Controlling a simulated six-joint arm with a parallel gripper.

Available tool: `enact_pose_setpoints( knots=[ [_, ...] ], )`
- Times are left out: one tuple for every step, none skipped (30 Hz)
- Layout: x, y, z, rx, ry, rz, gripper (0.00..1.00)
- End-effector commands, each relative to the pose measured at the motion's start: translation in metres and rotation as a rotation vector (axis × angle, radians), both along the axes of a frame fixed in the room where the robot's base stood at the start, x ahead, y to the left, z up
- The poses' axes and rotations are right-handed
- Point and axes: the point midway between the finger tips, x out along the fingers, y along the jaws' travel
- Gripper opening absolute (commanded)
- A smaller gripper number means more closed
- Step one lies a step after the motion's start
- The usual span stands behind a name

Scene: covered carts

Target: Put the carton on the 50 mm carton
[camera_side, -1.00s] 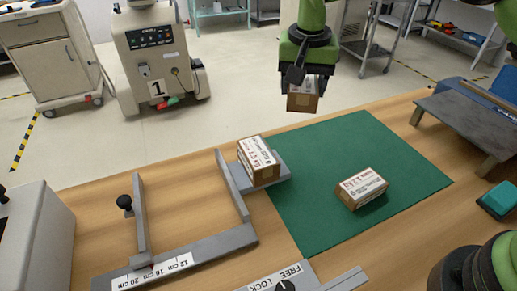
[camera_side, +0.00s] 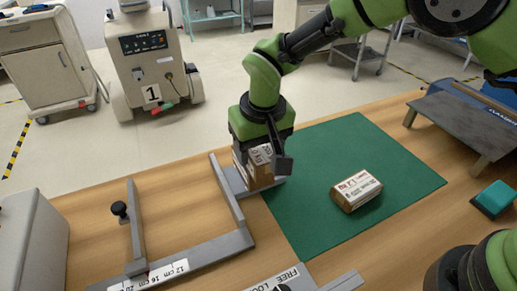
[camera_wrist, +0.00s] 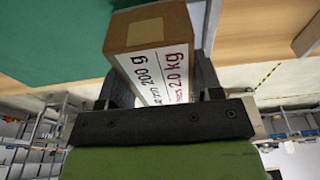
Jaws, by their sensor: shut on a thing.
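My gripper (camera_side: 268,160) is lowered at the grey ledge at the mat's left edge, its fingers pointing down. It is shut on a carton, a brown box with a white printed label, which shows between the fingers in the wrist view (camera_wrist: 150,30). A carton stood on this ledge earlier. Brown cardboard and a white label (camera_side: 261,154) show under the gripper, but the two cartons overlap and I cannot tell whether they touch or are stacked. Another brown carton (camera_side: 356,189) with a white label lies alone on the green mat. No carton's size is readable.
A grey measuring frame (camera_side: 205,259) with upright walls stands left of the mat. A FREE/LOCK fixture (camera_side: 283,284) is at the front edge. A dark sloped stand (camera_side: 465,125) and a teal block (camera_side: 493,198) are on the right. The green mat (camera_side: 385,150) is mostly clear.

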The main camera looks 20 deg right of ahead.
Motion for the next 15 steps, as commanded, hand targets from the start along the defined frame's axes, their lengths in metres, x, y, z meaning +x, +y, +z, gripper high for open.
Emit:
enact_pose_setpoints(
  knots=[
    [-0.0001, -0.0001, -0.0053, 0.000, 0.001, 0.000, 0.30],
    [-0.0001, -0.0001, -0.0072, 0.000, 0.001, 0.000, 0.30],
    [0.0000, -0.0001, -0.0085, 0.001, 0.000, 0.000, 0.30],
    [0.0001, 0.0000, -0.0088, 0.001, -0.001, 0.000, 0.30],
    [0.0002, 0.0000, -0.0087, 0.001, -0.001, 0.000, 0.30],
    [0.0003, 0.0001, -0.0085, 0.001, -0.002, -0.001, 0.30],
    [0.0002, 0.0001, -0.0084, 0.001, -0.002, -0.001, 0.30],
    [0.0003, 0.0001, -0.0082, 0.001, -0.002, -0.001, 0.30],
    [0.0003, 0.0001, -0.0081, 0.001, -0.002, -0.001, 0.30],
    [0.0002, 0.0001, -0.0084, 0.001, -0.001, -0.001, 0.30],
    [0.0003, 0.0000, -0.0088, 0.001, -0.001, -0.001, 0.30],
    [0.0003, 0.0000, -0.0100, 0.001, -0.001, -0.001, 0.30],
    [0.0002, 0.0000, -0.0109, 0.001, -0.001, -0.001, 0.30],
    [0.0002, 0.0000, -0.0115, 0.001, -0.001, -0.001, 0.62],
    [0.0002, 0.0000, -0.0111, 0.001, -0.001, -0.001, 0.71]
  ],
)
